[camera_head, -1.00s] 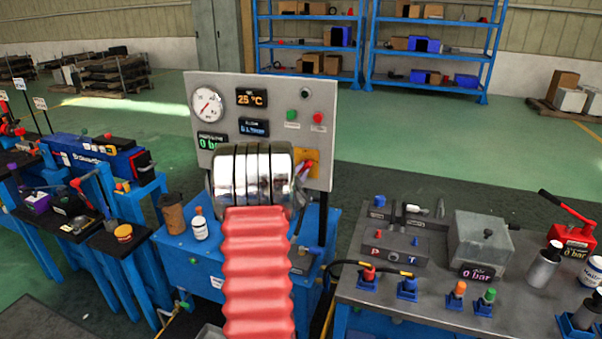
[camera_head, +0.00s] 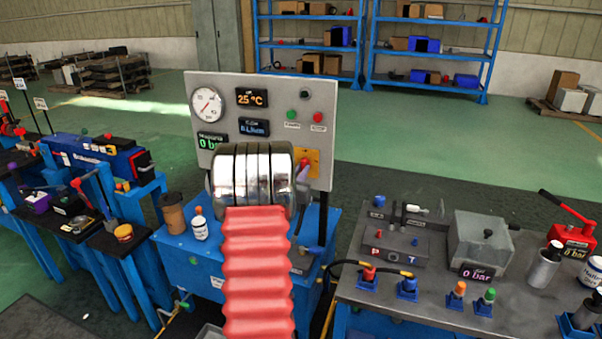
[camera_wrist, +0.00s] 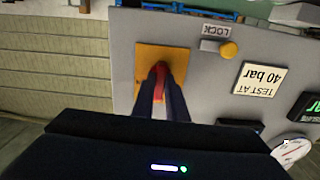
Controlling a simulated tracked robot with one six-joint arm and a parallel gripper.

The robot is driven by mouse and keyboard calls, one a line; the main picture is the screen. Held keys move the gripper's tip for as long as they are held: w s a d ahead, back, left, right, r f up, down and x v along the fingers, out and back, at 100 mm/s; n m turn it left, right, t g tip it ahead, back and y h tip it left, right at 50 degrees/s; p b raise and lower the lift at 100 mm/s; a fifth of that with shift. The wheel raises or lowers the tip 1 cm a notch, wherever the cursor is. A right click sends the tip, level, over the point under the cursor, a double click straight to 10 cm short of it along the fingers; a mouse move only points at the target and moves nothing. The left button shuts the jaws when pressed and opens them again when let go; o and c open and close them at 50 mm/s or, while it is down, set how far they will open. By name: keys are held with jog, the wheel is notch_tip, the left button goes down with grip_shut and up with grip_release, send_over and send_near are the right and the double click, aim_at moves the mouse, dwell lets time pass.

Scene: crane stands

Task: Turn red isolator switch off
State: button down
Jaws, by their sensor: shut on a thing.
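The red isolator switch (camera_head: 305,162) sits on a yellow plate (camera_head: 313,157) at the lower right of the grey panel (camera_head: 265,85). In the wrist view the red handle (camera_wrist: 160,70) stands out from the yellow plate (camera_wrist: 145,58), with the jaws of my gripper (camera_wrist: 161,85) shut on it. The handle lies roughly in line with the dark jaws, which hide part of it. In the head view my arm covers the lower middle of the panel, and only a bit of my gripper (camera_head: 302,178) shows beside it.
The panel also carries a gauge (camera_head: 207,104), small displays and green and red buttons. The wrist view shows a yellow knob (camera_wrist: 229,49) by a LOCK label and a "TEST AT 40 bar" sign (camera_wrist: 260,77). A bottle (camera_head: 200,226) and a brown cup (camera_head: 172,214) stand on the blue unit.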

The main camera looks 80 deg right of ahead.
jog(key=shift+f+n, duration=0.15)
jog(key=shift+n, duration=0.15)
jog(key=c, duration=1.8)
grip_release()
jog(key=shift+o, duration=0.2)
jog(key=w+a, duration=0.1)
jog(key=a, duration=1.2)
jog(key=shift+w+a, duration=0.15)
jog(key=shift+a, duration=0.2)
